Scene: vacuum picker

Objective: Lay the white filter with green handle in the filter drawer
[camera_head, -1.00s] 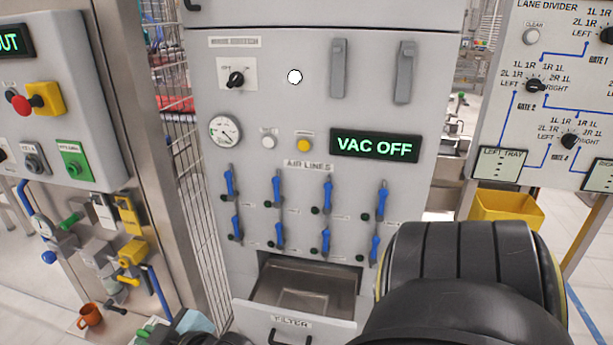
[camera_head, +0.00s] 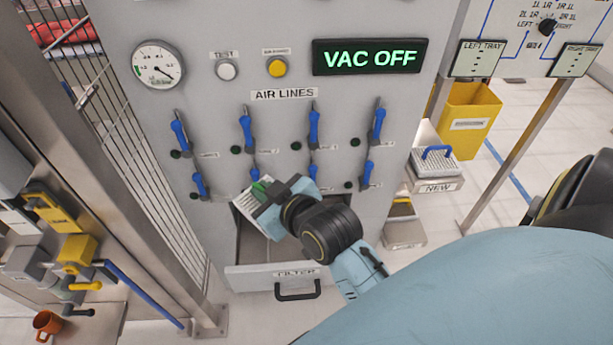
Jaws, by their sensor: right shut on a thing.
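The white filter with green handle (camera_head: 253,208) is at the centre left, tilted, above the back left part of the open filter drawer (camera_head: 245,279). My right gripper (camera_head: 270,198) is shut on its green handle, and its fingers hide part of the handle. The drawer is pulled out below the air lines, with a label and a dark handle on its front. My gripper and wrist cover much of its inside. I cannot tell whether the filter touches the drawer. My left gripper is not in view.
Blue valve levers (camera_head: 313,127) stick out of the cabinet just above the drawer. A tray marked NEW (camera_head: 440,187) with a blue-handled filter and a yellow bin (camera_head: 468,118) are at the right. A mesh fence (camera_head: 130,140) and an orange mug (camera_head: 47,322) are at the left.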

